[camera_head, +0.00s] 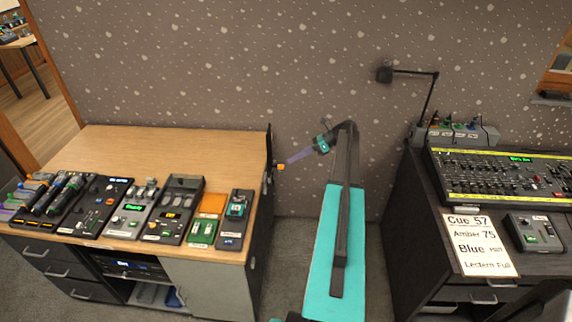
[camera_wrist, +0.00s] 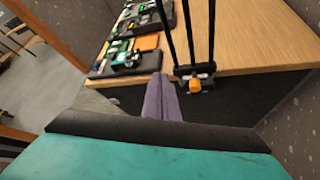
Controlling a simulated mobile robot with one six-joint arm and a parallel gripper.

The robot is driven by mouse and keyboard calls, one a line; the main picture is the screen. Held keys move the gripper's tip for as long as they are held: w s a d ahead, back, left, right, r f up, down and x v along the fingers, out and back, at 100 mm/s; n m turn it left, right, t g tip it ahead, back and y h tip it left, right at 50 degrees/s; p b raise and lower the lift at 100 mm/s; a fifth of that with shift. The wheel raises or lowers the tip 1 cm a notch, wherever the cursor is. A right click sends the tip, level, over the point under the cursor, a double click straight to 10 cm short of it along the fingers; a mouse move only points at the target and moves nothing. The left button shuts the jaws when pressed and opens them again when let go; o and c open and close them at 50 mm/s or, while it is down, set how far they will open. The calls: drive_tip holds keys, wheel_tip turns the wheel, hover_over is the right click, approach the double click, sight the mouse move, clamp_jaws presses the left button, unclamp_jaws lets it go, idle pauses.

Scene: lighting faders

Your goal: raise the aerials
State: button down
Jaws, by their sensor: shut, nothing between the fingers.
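The likely aerials are thin black rods (camera_wrist: 189,35) rising from a small dark bracket at the end of the wooden desk. In the head view they show as a dark upright shape (camera_head: 268,145) at the desk's right end. An orange knob (camera_wrist: 195,86) sits on the bracket below the rods; it also shows in the head view (camera_head: 281,167). My gripper (camera_head: 287,161) has purple fingers closed together, with nothing between them. Its tips are close to the orange knob; in the wrist view the fingers (camera_wrist: 160,80) lie left of it. Contact cannot be told.
The wooden desk (camera_head: 180,150) carries several control units along its front. A dark desk (camera_head: 400,215) at right holds a fader console (camera_head: 500,180), a small box (camera_head: 535,232), a cue card (camera_head: 478,245) and a lamp (camera_head: 430,95). Floor shows between the desks.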

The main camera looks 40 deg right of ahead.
drive_tip(key=shift+s+d, duration=0.3)
drive_tip(key=shift+d, duration=0.5)
